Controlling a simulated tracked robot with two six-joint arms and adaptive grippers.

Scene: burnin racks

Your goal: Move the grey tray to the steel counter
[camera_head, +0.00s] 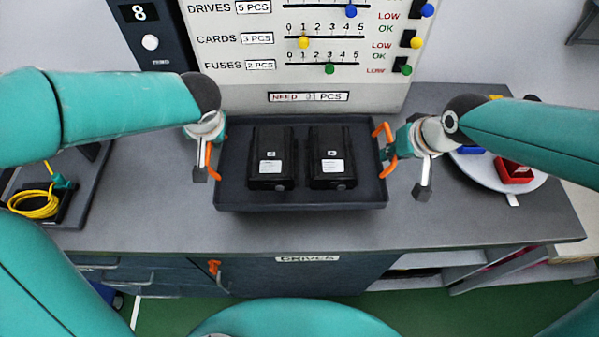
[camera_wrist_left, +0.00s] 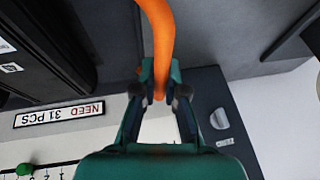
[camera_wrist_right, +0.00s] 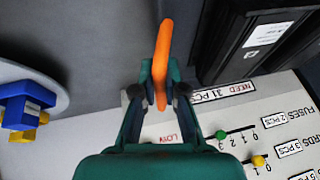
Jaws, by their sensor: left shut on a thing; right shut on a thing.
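The dark grey tray (camera_head: 300,199) stands at the middle of the grey counter in the head view, with two black drive boxes (camera_head: 271,158) (camera_head: 332,157) upright in it. It has an orange handle at each end. My left gripper (camera_head: 208,148) is shut on the left handle, which also shows between its fingers in the left wrist view (camera_wrist_left: 158,45). My right gripper (camera_head: 388,150) is shut on the right handle, seen between its fingers in the right wrist view (camera_wrist_right: 163,60). I cannot tell whether the tray's underside touches the counter.
A panel (camera_head: 290,50) with sliders and a "NEED 31 PCS" label stands behind the tray. At right, a round white plate (camera_head: 530,184) holds red and blue bins. At left, a dark tray (camera_head: 82,205) holds a yellow cable coil (camera_head: 35,203). Counter in front is clear.

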